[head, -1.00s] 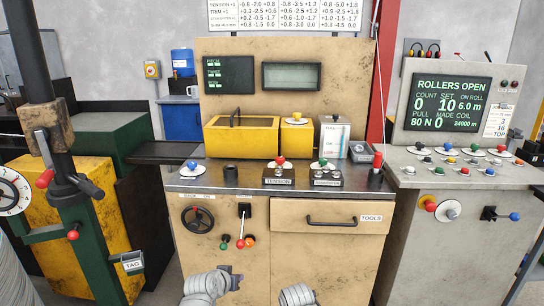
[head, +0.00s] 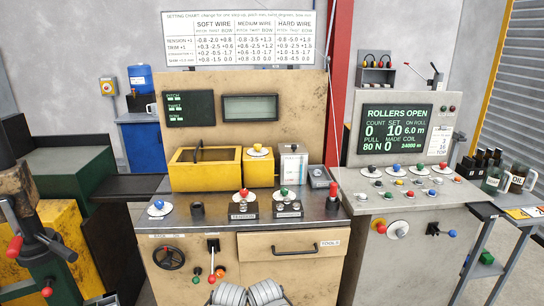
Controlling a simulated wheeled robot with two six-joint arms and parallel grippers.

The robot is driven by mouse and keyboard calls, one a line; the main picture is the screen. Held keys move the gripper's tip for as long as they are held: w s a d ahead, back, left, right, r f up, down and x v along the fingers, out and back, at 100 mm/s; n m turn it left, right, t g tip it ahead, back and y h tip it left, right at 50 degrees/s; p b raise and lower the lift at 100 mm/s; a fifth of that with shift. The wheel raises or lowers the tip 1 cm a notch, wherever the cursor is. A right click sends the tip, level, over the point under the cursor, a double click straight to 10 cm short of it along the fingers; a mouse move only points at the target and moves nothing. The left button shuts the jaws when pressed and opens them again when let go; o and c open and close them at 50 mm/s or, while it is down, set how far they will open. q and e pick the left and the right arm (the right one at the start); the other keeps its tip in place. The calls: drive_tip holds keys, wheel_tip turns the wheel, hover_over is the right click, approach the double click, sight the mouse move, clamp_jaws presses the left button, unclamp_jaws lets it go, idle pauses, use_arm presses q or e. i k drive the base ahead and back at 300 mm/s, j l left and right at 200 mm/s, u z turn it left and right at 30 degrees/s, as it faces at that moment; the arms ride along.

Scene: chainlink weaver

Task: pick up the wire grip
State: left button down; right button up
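No part is labelled as the wire grip, so I cannot tell for certain which thing it is. A red-handled tool (head: 333,189) stands upright in a dark cup (head: 332,203) at the right end of the metal counter (head: 225,216) in the head view. Grey rounded parts of my arms show at the bottom centre. Neither gripper's fingers are in view.
A yellow open box (head: 205,175) and a small yellow box (head: 258,171) stand behind. A closed tools drawer (head: 292,246) is below. A roller control console (head: 405,200) stands at right.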

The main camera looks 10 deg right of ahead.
sight(333, 186)
drive_tip(key=i+j+z, duration=0.35)
drive_tip(key=i, duration=0.2)
drive_tip(key=i+j+z, duration=0.4)
drive_tip(key=i+j, duration=0.1)
